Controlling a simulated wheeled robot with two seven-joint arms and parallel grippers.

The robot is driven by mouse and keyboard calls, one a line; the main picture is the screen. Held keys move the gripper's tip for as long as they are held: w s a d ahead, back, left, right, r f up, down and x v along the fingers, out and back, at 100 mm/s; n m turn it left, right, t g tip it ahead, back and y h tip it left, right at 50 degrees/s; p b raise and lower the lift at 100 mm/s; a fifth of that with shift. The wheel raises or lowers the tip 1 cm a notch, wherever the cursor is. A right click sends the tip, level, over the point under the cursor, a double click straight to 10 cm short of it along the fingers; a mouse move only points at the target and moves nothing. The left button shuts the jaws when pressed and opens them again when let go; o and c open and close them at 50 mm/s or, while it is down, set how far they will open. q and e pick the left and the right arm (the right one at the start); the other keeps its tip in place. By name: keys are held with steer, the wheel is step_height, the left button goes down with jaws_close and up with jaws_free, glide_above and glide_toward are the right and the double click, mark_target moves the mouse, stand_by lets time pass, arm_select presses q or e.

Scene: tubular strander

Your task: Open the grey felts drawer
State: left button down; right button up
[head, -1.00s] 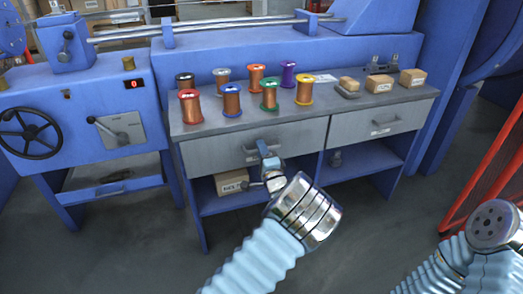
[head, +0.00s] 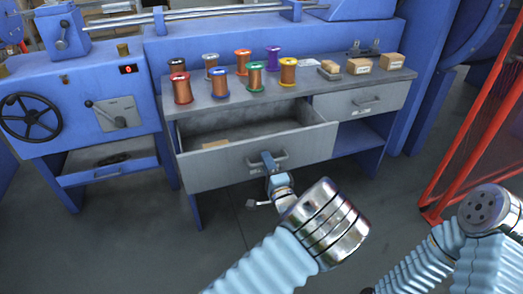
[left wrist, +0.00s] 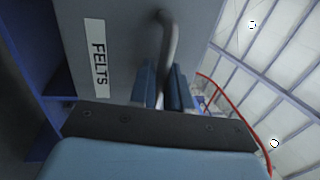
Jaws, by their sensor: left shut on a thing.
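The grey felts drawer (head: 225,163) is the left drawer of the blue bench and stands pulled well out. Its inside shows, with a small tan piece (head: 215,143) lying in it. The label "FELTS" (left wrist: 99,63) is readable on its front in the left wrist view. My left gripper (head: 270,162) is shut on the drawer's bar handle (head: 284,157); the handle (left wrist: 168,45) also passes between the fingers in the left wrist view. Part of my right arm shows at the lower right, but its gripper jaws cannot be made out.
Several wire spools (head: 222,84) and small boxes (head: 359,66) stand on the bench top (head: 310,86). The right drawer (head: 360,101) is shut. A handwheel (head: 30,115) is at the left, a red guard frame (head: 475,140) at the right. The floor in front is clear.

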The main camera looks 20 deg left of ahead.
arm_select(q)
steer(key=shift+r+v, duration=0.1)
steer(key=shift+v, duration=0.55)
steer(key=shift+r+v, duration=0.15)
steer(key=shift+v, duration=0.5)
steer(key=c, duration=1.3)
jaws_free()
steer(key=shift+s+d, duration=0.1)
steer(key=b+v, duration=0.1)
steer(key=v, duration=1.2)
steer(key=shift+s+d, duration=0.2)
steer(key=shift+s, duration=0.05)
steer(key=shift+f, duration=0.15)
